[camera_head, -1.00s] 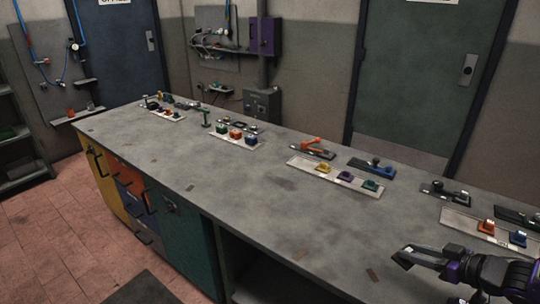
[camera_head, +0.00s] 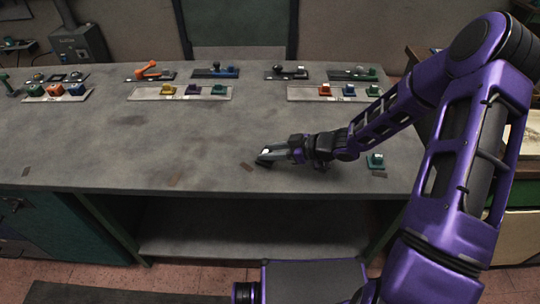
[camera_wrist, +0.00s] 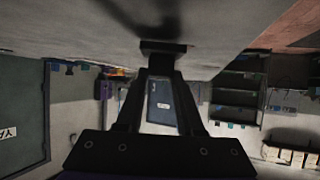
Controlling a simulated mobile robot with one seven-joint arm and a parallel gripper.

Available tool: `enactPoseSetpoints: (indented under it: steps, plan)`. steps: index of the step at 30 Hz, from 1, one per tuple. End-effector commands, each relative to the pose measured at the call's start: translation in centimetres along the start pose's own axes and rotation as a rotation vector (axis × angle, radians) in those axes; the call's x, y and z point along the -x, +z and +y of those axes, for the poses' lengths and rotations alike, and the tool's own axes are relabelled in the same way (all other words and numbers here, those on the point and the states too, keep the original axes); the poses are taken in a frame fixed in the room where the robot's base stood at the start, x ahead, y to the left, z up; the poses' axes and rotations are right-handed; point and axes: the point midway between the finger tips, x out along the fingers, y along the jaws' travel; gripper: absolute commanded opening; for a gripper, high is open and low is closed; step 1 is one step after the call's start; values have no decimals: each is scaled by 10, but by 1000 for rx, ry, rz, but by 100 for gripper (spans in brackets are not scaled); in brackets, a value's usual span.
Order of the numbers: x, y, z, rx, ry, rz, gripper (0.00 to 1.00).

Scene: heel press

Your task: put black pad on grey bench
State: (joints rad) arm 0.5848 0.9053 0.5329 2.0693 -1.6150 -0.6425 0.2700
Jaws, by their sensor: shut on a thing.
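My gripper (camera_head: 268,154) is shut on a small black pad (camera_head: 263,163) over the front middle of the grey bench (camera_head: 90,150). In the wrist view the black pad (camera_wrist: 163,47) sits between the two fingertips, close to the grey bench top (camera_wrist: 70,25), which fills the upper part of that view. A dark shadow lies on the bench beside the pad. I cannot tell whether the pad touches the bench top or hangs just above it.
Trays with coloured blocks (camera_head: 180,92) and small lever fixtures (camera_head: 150,71) line the bench's back edge. A green block (camera_head: 375,161) stands right of my gripper. A flat brown patch (camera_head: 247,167) lies just left of the pad. The bench's left middle is clear.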

Motion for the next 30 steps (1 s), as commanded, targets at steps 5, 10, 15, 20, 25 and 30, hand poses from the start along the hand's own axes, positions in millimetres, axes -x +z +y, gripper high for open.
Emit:
enactPoseSetpoints:
  steps: [5, 10, 15, 20, 25, 30]
  plan:
    - [-6, 11, 0, 0, 0, 1, 0]
    - [-6, 11, 0, 0, 0, 1, 0]
    - [-7, 13, 0, 0, 0, 0, 49]
    - [-7, 13, 0, 0, 0, 0, 66]
    - [-7, 13, 0, 0, 0, 0, 66]
    - [0, 10, 1, 0, 2, -1, 66]
